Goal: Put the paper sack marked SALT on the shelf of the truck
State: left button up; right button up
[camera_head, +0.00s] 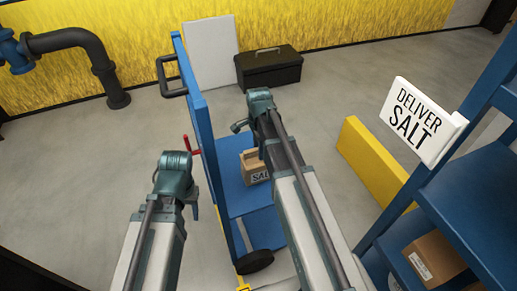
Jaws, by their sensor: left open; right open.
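A brown paper sack (257,166) with the letters SAL showing appears to rest on the blue shelf (236,197) of the truck. The end of its marking is hidden behind my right arm. The truck has a tall blue side panel and a dark handle. My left gripper (178,182) is open and empty, to the left of the truck and apart from the sack. My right gripper (252,112) is open and empty, beyond and above the sack in the picture. Its arm crosses in front of part of the truck.
A white sign (423,120) reading DELIVER SALT stands at the right, by a blue rack (478,205) holding a brown box (433,259). A yellow barrier (372,160) stands beside it. A black toolbox (268,69), white panel (211,50) and dark pipe (75,40) are behind. Floor left is clear.

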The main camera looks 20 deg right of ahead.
pick_arm(q)
notch_tip(320, 180, up, 12)
jog(key=p, duration=1.2)
pick_arm(e)
notch_tip(320, 180, up, 12)
pick_arm(q)
jog(key=shift+r, duration=0.1)
